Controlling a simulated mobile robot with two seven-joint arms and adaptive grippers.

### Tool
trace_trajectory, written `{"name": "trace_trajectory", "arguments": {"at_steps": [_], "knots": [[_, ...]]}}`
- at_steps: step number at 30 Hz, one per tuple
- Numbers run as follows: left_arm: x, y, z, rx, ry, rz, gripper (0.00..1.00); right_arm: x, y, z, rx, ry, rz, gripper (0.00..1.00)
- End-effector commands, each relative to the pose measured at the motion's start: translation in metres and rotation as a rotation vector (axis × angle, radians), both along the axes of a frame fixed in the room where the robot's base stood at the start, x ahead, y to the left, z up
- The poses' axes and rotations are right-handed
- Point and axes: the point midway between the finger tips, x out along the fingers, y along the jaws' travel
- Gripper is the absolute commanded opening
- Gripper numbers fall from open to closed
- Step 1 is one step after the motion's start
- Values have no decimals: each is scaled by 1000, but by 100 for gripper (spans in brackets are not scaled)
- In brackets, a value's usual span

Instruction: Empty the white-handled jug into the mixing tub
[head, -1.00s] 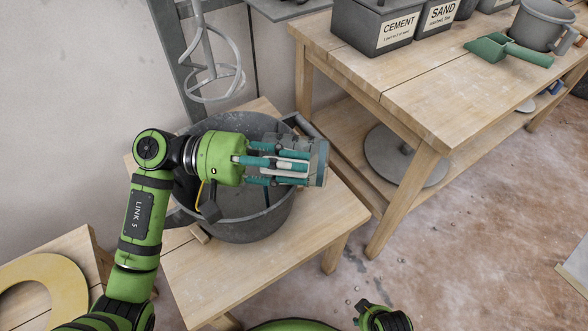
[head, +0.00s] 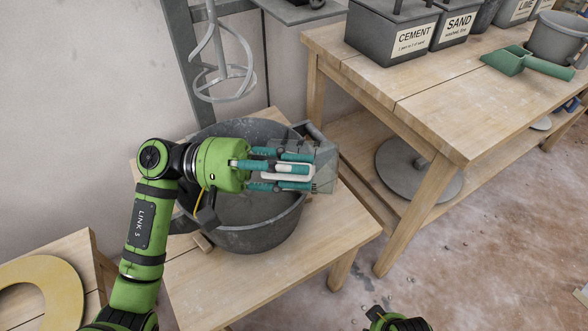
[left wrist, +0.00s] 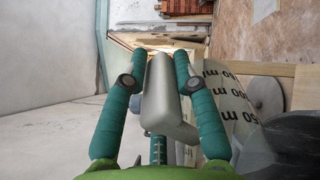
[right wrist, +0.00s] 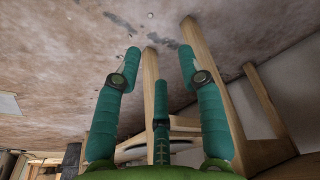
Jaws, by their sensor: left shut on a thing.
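My left gripper (head: 300,170) is shut on the pale handle of a clear jug (head: 326,172), above the right side of the mixing tub. In the left wrist view the handle (left wrist: 165,95) lies between the fingers, and the jug wall (left wrist: 232,98) shows dark measuring marks. The jug's exact tilt and what is inside it are hard to tell. The dark grey mixing tub (head: 250,238) stands on a low wooden table, its inside partly hidden by my left arm. My right gripper (right wrist: 160,65) is open and empty, away from the tub.
A mixing paddle (head: 222,80) hangs behind the tub. A yellow ring (head: 45,290) lies at lower left.

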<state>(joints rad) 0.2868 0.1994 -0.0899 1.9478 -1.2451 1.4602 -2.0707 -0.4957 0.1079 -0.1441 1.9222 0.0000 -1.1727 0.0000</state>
Motion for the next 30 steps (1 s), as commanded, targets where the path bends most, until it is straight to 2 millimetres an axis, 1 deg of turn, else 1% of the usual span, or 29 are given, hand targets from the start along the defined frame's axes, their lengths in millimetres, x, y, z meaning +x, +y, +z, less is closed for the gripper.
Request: {"name": "trace_trajectory", "arguments": {"at_steps": [19, 24, 30], "knots": [[1, 6, 0, -55, 6, 1, 0, 5, 0, 37, 2, -26, -4, 40], [1, 6, 0, -63, 7, 0, 0, 5, 0, 44, 2, -30, -5, 40], [1, 7, 1, -66, 7, 0, 0, 4, -1, 46, 1, -28, -5, 40]]}}
